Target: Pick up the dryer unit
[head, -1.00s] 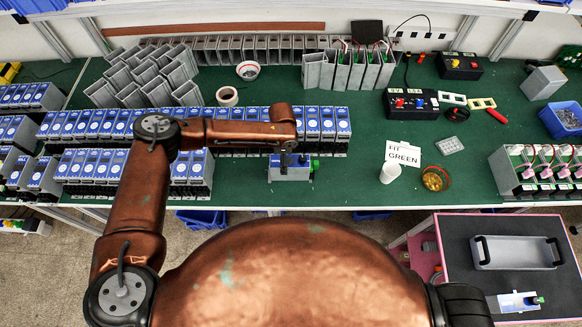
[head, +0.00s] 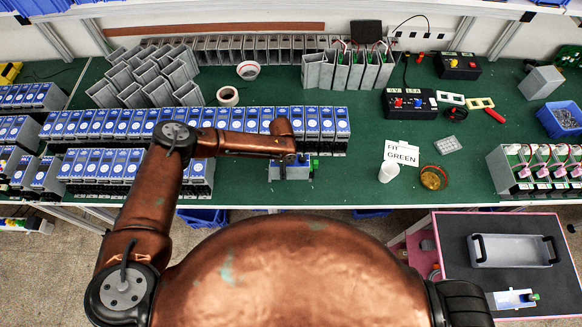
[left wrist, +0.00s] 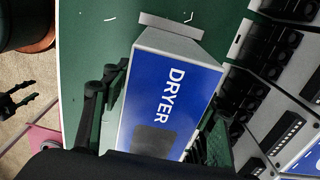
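The dryer unit (head: 290,172) is a grey box with a blue top label and a green part on its right side. It stands on the green bench, in front of the rows of blue-topped units. My left gripper (head: 290,158) is directly over it and hides much of its label. In the left wrist view the blue face reading DRYER (left wrist: 172,100) lies between the black fingers of my left gripper (left wrist: 165,108), one on each side. Whether they touch it is unclear. A black claw-like part, seemingly my right gripper (left wrist: 18,102), shows at the left edge of that view.
Blue-topped units (head: 105,165) stand close behind and left. A dark-topped cart (head: 460,225) at lower right holds a grey tray (head: 512,252) and a blue-labelled unit (head: 512,299). Bench between unit and cup is clear.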

